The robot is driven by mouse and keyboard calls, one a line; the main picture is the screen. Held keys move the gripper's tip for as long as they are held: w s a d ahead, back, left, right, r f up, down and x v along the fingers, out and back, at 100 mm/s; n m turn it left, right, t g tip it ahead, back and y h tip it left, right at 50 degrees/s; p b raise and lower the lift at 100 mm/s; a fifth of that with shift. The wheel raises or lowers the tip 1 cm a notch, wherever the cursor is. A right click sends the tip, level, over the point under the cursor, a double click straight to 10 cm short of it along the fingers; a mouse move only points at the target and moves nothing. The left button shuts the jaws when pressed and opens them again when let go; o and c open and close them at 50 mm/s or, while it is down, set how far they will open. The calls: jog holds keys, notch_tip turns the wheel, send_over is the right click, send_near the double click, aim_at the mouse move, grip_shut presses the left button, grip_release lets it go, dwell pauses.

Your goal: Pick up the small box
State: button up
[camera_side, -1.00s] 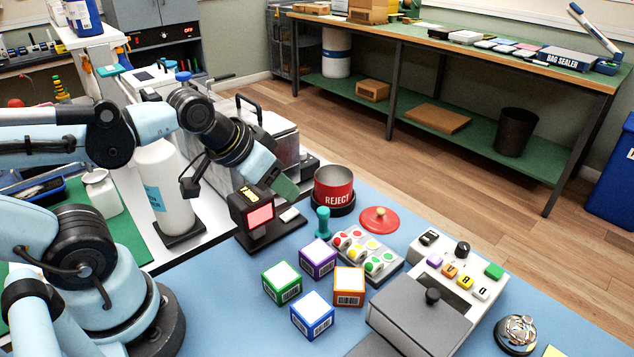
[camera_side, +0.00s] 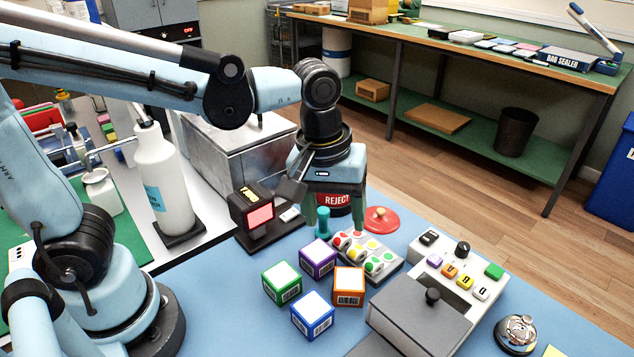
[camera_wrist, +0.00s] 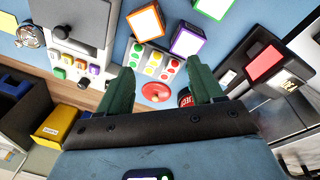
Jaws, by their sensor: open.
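Several small boxes with white tops and coloured sides stand on the blue mat in the side view: a purple box (camera_side: 318,258), a green box (camera_side: 282,283), an orange box (camera_side: 348,287) and a blue box (camera_side: 312,315). I cannot tell which one the task means. My gripper (camera_side: 335,205) hangs pointing down behind them, beside the small display stand and in front of the red REJECT bin (camera_side: 333,199). In the wrist view its two green fingers (camera_wrist: 160,85) are apart with nothing held between them. The purple box (camera_wrist: 187,42) and orange box (camera_wrist: 146,22) show beyond the fingertips.
A display stand (camera_side: 253,222) is left of my gripper. A grey lidded device (camera_side: 418,318) stands right of the boxes. The mat left of the boxes is clear.

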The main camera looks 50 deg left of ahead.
aim_at(349, 278)
jog(key=d+f, duration=0.1)
jog(key=f, duration=0.1)
jog(key=d+f+n+g, duration=0.1)
jog(key=f, duration=0.2)
jog(key=d+f+n, duration=0.1)
jog(key=d+f, duration=0.1)
jog(key=shift+f+y, duration=0.3)
jog(key=shift+f, duration=0.1)
jog(key=shift+w+a+f, duration=0.1)
jog(key=shift+w+f, duration=0.05)
jog(key=shift+f, duration=1.15)
jog(key=shift+w+f, duration=0.1)
jog(key=shift+f, duration=1.2)
jog(key=shift+c, duration=0.2)
jog(key=c, duration=0.7)
